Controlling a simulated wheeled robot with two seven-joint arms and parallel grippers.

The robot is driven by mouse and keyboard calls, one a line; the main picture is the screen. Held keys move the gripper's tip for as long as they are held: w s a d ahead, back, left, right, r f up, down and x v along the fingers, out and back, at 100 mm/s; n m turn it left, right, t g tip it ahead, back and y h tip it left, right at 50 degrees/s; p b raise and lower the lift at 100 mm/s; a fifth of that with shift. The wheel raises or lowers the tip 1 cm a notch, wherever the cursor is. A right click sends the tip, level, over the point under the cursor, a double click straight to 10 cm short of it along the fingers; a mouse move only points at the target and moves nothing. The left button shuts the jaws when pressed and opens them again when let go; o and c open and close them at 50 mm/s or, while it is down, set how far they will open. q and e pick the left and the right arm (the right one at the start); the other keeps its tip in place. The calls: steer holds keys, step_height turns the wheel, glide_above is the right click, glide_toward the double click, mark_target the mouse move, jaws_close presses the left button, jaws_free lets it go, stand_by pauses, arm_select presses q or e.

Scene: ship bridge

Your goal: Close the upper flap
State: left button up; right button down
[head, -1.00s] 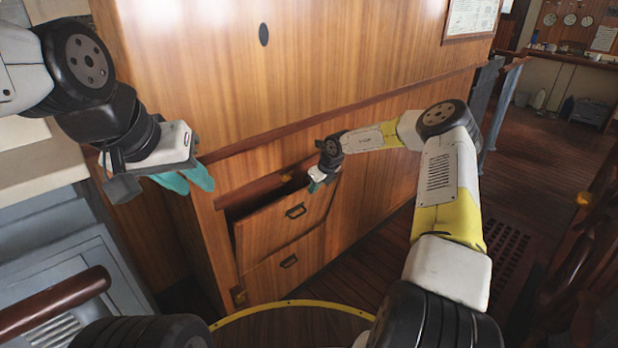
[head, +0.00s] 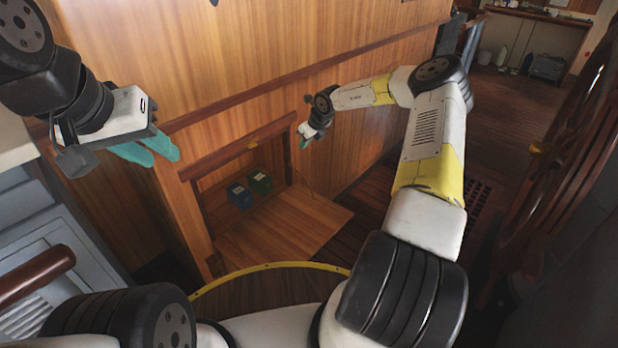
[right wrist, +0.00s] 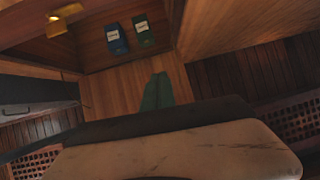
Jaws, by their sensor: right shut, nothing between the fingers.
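The upper flap (head: 290,228) is hinged down and lies about level in front of the cabinet opening, its bare inner side facing up. It also shows in the right wrist view (right wrist: 115,90). It hides the lower flap in the head view. My right gripper (head: 305,142) is shut and empty, above the far right side of the opening and apart from the flap as far as I can tell. Its teal fingers (right wrist: 157,92) show in front of the flap in the right wrist view. My left gripper (head: 160,158) is open and empty, left of the cabinet, away from the flap.
A blue box (head: 240,195) and a green box (head: 260,182) stand inside the compartment. A brass catch (right wrist: 55,26) shows at its upper edge. A yellow-edged round platform rim (head: 265,266) is just in front of the flap. A wooden rail (head: 35,278) is at the left.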

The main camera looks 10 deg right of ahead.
steer(key=s+d+f+t, duration=0.1)
steer(key=s+d+f, duration=0.2)
steer(key=d+f, duration=0.45)
steer(key=s+d+f+t, duration=0.1)
steer(key=s+d+f, duration=0.1)
steer(key=d+f, duration=0.55)
steer(key=t+y, duration=0.1)
steer(key=y, duration=0.2)
glide_toward(335, 231)
steer(key=w+d, duration=0.2)
steer(key=d, duration=0.1)
steer(key=s+a+f+t+y, duration=0.1)
steer(key=s+a+f, duration=0.2)
steer(key=s, duration=0.3)
steer(key=shift+n, duration=0.3)
steer(key=w+a, duration=0.1)
steer(key=w, duration=0.1)
steer(key=w+a+f, duration=0.1)
steer(key=w+a, duration=0.1)
steer(key=w, duration=0.1)
steer(key=w+a, duration=0.2)
steer(key=shift+w+f, duration=0.25)
steer(key=shift+w+a+r, duration=0.1)
steer(key=shift+w+r, duration=0.05)
steer(key=shift+r, duration=0.45)
